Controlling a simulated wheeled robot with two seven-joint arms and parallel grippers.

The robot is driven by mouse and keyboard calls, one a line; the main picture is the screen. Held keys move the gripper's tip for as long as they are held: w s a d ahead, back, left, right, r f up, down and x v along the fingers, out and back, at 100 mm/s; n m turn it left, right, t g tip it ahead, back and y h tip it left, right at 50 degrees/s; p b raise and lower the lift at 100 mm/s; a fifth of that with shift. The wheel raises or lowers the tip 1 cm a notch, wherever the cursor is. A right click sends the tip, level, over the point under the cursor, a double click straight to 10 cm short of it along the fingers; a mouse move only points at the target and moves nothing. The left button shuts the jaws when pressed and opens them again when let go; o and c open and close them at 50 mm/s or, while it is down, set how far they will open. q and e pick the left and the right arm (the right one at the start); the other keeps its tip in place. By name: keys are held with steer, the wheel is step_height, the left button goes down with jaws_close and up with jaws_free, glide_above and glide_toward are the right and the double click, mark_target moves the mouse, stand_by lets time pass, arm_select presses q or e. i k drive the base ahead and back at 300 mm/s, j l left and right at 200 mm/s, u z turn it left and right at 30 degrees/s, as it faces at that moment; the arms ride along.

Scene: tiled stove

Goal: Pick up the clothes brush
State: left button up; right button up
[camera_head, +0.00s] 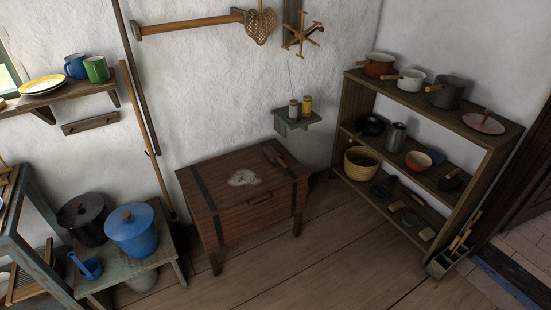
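I cannot tell for sure which object is the clothes brush. A small dark brown item (274,156) lies at the back right of the wooden chest's lid (222,190). Several small items lie on the right shelf unit's bottom board: a brown oval one (397,206), a dark grey one (410,219) and a pale block (427,234). Handled tools (462,240) stand in a small box at that unit's foot. These are too small to identify with certainty. Neither of my grippers shows in the head view.
The shelf unit (505,135) carries pots, a yellow bowl (361,163) and a red bowl (418,160). A low bench at left holds a blue pot (131,228) and a black pot (82,216). A long-handled tool leans between bench and chest. The plank floor (330,255) is clear.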

mark_target(274, 156)
steer(key=i+l, duration=0.2)
steer(key=i, duration=0.3)
steer(key=i+l, duration=0.15)
steer(key=i, duration=0.3)
steer(key=i+l+z, duration=0.1)
steer(key=i, duration=0.4)
steer(key=i+l, duration=0.25)
steer(key=i, duration=0.25)
